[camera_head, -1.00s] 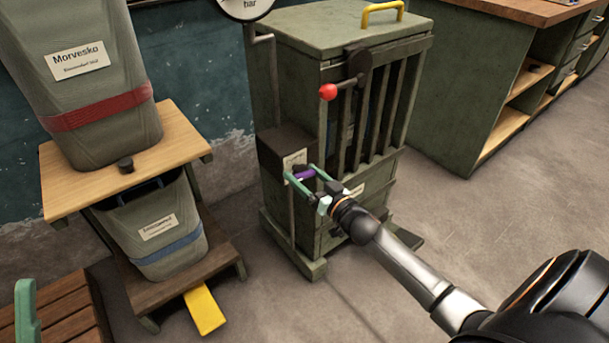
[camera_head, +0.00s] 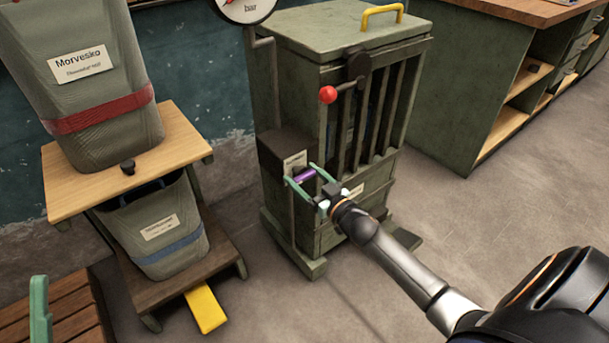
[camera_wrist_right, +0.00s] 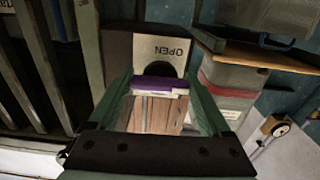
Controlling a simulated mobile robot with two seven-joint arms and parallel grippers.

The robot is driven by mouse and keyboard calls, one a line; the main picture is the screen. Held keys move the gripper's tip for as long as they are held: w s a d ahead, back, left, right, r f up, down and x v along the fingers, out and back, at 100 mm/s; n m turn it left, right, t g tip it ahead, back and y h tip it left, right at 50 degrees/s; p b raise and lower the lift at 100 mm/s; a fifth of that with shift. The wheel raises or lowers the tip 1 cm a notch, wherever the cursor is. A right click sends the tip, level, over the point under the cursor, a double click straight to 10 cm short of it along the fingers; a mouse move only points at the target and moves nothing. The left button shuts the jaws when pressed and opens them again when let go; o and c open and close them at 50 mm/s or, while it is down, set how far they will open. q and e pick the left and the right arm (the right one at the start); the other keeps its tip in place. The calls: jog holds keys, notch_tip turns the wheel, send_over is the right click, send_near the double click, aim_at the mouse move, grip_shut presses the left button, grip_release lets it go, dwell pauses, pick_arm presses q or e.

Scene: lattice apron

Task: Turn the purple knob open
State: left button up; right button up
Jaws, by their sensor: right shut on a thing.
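The purple knob (camera_head: 304,175) sticks out from a dark box (camera_head: 284,152) on the side of the green cabinet (camera_head: 300,85). My right gripper (camera_head: 302,174) is shut on it, with one green finger on each side. In the right wrist view the purple knob (camera_wrist_right: 160,84) lies between the fingertips of my right gripper (camera_wrist_right: 160,88). Behind it a pale plate (camera_wrist_right: 163,48) reads OPEN, upside down in this view. Only a green finger of what looks like my left gripper (camera_head: 40,312) shows at the lower left edge; its jaw opening is hidden.
A lever with a red ball (camera_head: 328,95) stands out above the knob. A wooden stand (camera_head: 60,190) with grey bins is to the left, with a yellow pedal (camera_head: 205,309) below. A slatted wooden bench (camera_head: 75,315) is at lower left. The floor right of the cabinet is clear.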

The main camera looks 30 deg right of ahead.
jog(key=o, duration=1)
jog(key=shift+c, duration=0.2)
jog(key=shift+o, duration=1)
pick_arm(q)
jog(key=shift+s+r, duration=0.1)
jog(key=shift+r, duration=0.05)
pick_arm(e)
jog(key=shift+s, duration=0.1)
jog(key=shift+s, duration=0.25)
jog(key=s+p, duration=0.1)
jog(key=s, duration=0.4)
jog(key=shift+s+d+p, duration=0.1)
jog(key=shift+d+p, duration=0.1)
jog(key=shift+p, duration=0.2)
pick_arm(q)
jog(key=w+f+n+g+y, duration=0.2)
jog(key=f+n+y, duration=0.1)
jog(key=f, duration=0.5)
jog(key=w+a+f+n+g+y+p, duration=0.1)
jog(key=w+f+n+g+y, duration=0.2)
jog(key=f, duration=0.4)
jog(key=shift+w+a+f+y, duration=0.2)
jog(key=shift+w+f+y, duration=0.2)
jog(key=shift+y, duration=0.4)
pick_arm(e)
send_near(306, 178)
jog(key=shift+s+d+f, duration=0.15)
jog(key=shift+s+d, duration=0.05)
jog(key=shift+s, duration=0.65)
jog(key=shift+a, duration=0.1)
